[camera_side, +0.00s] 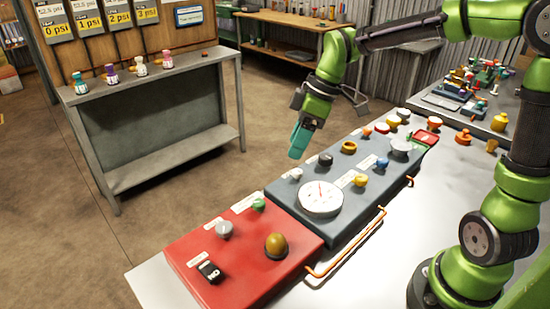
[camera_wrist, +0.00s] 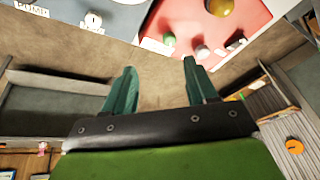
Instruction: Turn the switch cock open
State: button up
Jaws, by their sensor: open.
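A control panel has a red section (camera_side: 255,292) at the near end and a blue-grey section (camera_side: 330,225) behind it. The red section carries a black switch (camera_side: 210,271), a grey knob (camera_side: 224,229), a green knob (camera_side: 259,204) and an amber dome (camera_side: 277,244). The blue-grey section carries a white gauge (camera_side: 320,198) and several coloured knobs. I cannot tell which control is the switch cock. My gripper (camera_side: 300,140), with teal fingers, hangs above and beyond the panel's far-left edge, touching nothing. In the wrist view its fingers (camera_wrist: 160,75) are apart and empty.
An orange pipe (camera_side: 347,243) runs along the panel's right side on a pale bench (camera_side: 420,195). A grey shelf (camera_side: 160,82) with several small coloured bottles stands left, under psi signs. A side table (camera_side: 480,122) holds several fittings. The floor between shelf and panel is clear.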

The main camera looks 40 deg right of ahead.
jog(key=a+r+n, duration=0.1)
jog(key=n, duration=0.4)
send_near(260, 202)
jog(key=x, duration=0.8)
jog(key=shift+w+f, duration=0.1)
jog(key=shift+f, duration=0.15)
jog(key=shift+c, duration=0.2)
jog(key=c, duration=1)
